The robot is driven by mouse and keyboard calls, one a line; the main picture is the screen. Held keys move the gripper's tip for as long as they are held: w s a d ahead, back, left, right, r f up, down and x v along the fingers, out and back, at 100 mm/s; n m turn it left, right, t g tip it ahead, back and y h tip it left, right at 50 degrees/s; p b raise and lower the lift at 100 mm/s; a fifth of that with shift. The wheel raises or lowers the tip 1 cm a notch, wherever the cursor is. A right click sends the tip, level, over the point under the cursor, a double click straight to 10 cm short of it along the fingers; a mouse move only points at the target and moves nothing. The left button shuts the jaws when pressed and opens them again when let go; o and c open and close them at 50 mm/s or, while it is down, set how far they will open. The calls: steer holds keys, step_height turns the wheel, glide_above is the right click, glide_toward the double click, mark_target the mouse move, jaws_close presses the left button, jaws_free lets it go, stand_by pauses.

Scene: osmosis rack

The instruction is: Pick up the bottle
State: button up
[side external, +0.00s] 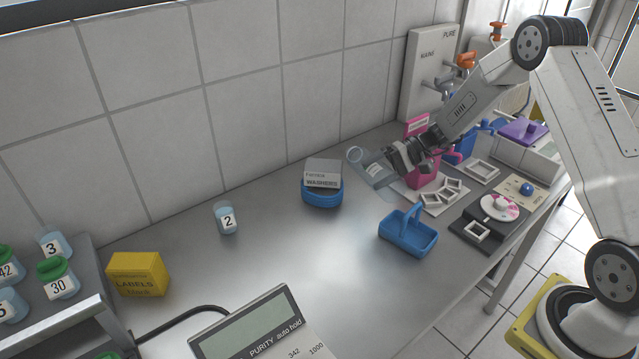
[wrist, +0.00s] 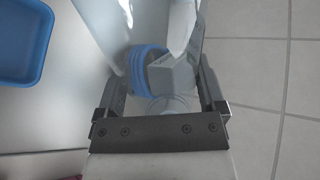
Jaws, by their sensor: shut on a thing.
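The bottle (side external: 372,168) is clear and see-through, with a small white label, and is held tilted in the air above the table. My gripper (side external: 398,160) is shut on it, at the end of my arm reaching in from the right. In the wrist view the bottle (wrist: 168,104) fills the gap between the two fingers of my gripper (wrist: 162,90). Its outline is faint there, and a blue container and grey box show behind or through it.
A grey washers box (side external: 323,173) sits in a blue bowl (side external: 322,198) left of the bottle. A blue handled basket (side external: 408,240) stands below it. A cup marked 2 (side external: 227,218) and a yellow labels box (side external: 138,274) are further left. A pink container (side external: 422,178) stands close behind my gripper.

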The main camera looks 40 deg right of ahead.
steer(key=shift+r, duration=1.05)
steer(key=shift+s+d+r+n, duration=0.15)
steer(key=shift+s+r+n, duration=0.15)
steer(key=shift+s, duration=0.15)
steer(key=s+r+n+y, duration=0.3)
steer(key=s+r+n, duration=0.5)
steer(key=s+n, duration=0.2)
steer(key=s+a+r+n+y, duration=0.1)
steer(key=s+r+n+y, duration=0.2)
steer(key=s+r+n, duration=0.5)
steer(key=s+n, duration=0.2)
steer(key=s, duration=0.4)
steer(key=shift+a+r+n, duration=0.15)
steer(key=shift+r+n, duration=0.15)
steer(key=shift+n, duration=0.1)
